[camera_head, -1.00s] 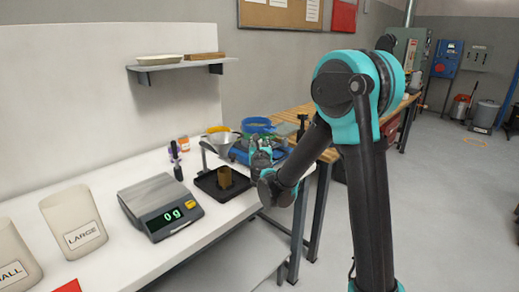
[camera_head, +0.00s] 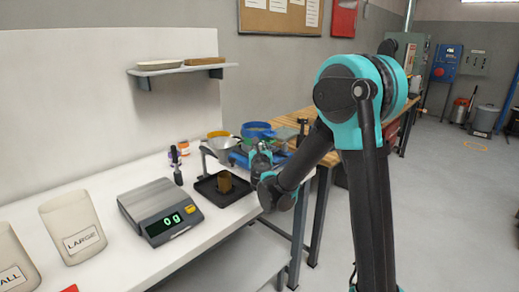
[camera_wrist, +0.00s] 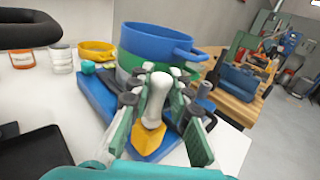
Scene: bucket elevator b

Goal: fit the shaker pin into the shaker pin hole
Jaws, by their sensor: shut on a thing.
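My gripper (camera_wrist: 160,125) is shut on the shaker pin (camera_wrist: 157,100), a pale rounded shaft with a yellow block at its near end. The pin is between the green finger pads in the wrist view. It is over or in front of the blue shaker base (camera_wrist: 98,98), which carries stacked blue and green round sieves (camera_wrist: 158,42). I cannot tell whether the pin touches the base. The shaker pin hole is not distinguishable. In the head view my gripper (camera_head: 261,152) is beside the sieves (camera_head: 257,130), and the pin is too small to make out there.
A scale (camera_head: 150,200) reading 0 g and a bin marked LARGE (camera_head: 70,225) stand further left.

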